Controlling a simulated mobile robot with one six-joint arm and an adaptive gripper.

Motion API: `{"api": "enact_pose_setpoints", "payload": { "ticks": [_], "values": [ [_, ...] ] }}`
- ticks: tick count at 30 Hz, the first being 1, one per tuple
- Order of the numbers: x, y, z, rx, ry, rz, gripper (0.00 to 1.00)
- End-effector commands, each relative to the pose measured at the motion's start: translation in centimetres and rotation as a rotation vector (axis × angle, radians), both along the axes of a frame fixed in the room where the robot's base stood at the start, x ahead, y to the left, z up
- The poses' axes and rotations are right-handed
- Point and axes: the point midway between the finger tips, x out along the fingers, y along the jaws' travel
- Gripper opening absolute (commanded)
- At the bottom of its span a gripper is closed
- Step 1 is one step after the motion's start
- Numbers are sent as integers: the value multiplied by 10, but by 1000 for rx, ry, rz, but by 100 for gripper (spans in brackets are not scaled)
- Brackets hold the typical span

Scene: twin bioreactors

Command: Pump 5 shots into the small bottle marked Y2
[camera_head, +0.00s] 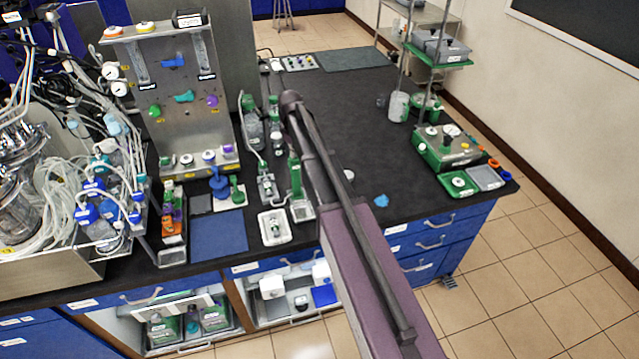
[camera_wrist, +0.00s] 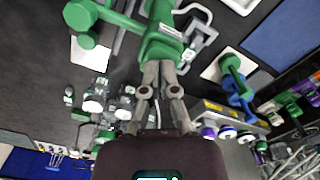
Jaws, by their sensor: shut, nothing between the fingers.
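My gripper (camera_wrist: 160,72) is shut with nothing between its fingers. In the wrist view its fingertips overlap the near end of a green upright device (camera_wrist: 162,38) with a small white label, probably the pump. I cannot tell whether they touch it. In the head view the green device (camera_head: 296,176) stands on a pale base on the black bench, just left of my arm. Small clear bottles with white and green tops (camera_wrist: 97,96) lie to the lower left in the wrist view. Small bottles (camera_head: 253,130) also show behind the device in the head view. I cannot read which is marked Y2.
A white tray (camera_head: 275,228) sits by the bench's front edge, beside a blue mat (camera_head: 219,237). Blue and green stands (camera_head: 219,181) are to its left, before a metal panel (camera_head: 177,95). A green balance-like instrument (camera_head: 449,147) stands right.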

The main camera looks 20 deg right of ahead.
Motion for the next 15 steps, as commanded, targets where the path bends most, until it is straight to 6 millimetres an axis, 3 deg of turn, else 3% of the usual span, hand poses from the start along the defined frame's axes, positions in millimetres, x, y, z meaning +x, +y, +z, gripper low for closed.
{"api": "enact_pose_setpoints", "payload": {
  "ticks": [15],
  "values": [
    [0,0,17,0,1,0,0]
  ]
}}
